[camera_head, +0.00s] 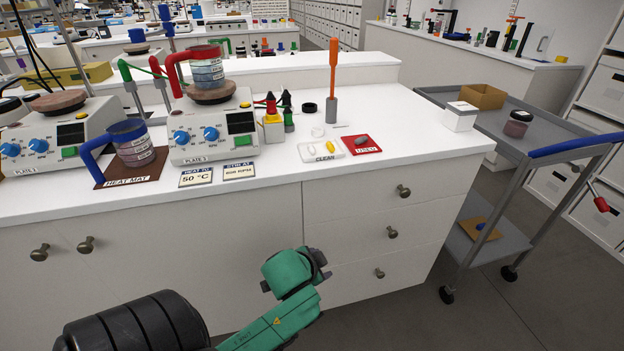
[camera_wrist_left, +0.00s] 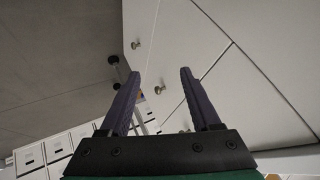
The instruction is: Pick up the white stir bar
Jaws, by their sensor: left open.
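The white stir bar (camera_head: 312,150) seems to lie on the white tray labelled CLEAN (camera_head: 305,158), at the left of a yellow stir bar (camera_head: 329,147); it is small and pale against the tray. My left gripper (camera_wrist_left: 160,78) is open, with nothing between its two dark fingers in the left wrist view. In the head view the green wrist of my left arm (camera_head: 290,270) is in front of the bench drawers, below the worktop and well short of the tray; the fingers are mostly hidden there. My right gripper is not in view.
A red tray (camera_head: 375,149) with a dark grey bar adjoins the CLEAN tray. Behind stand a grey holder with an orange-handled tool (camera_head: 333,70), a black ring (camera_head: 309,108) and red and green droppers. Hotplates (camera_head: 215,125) stand left.

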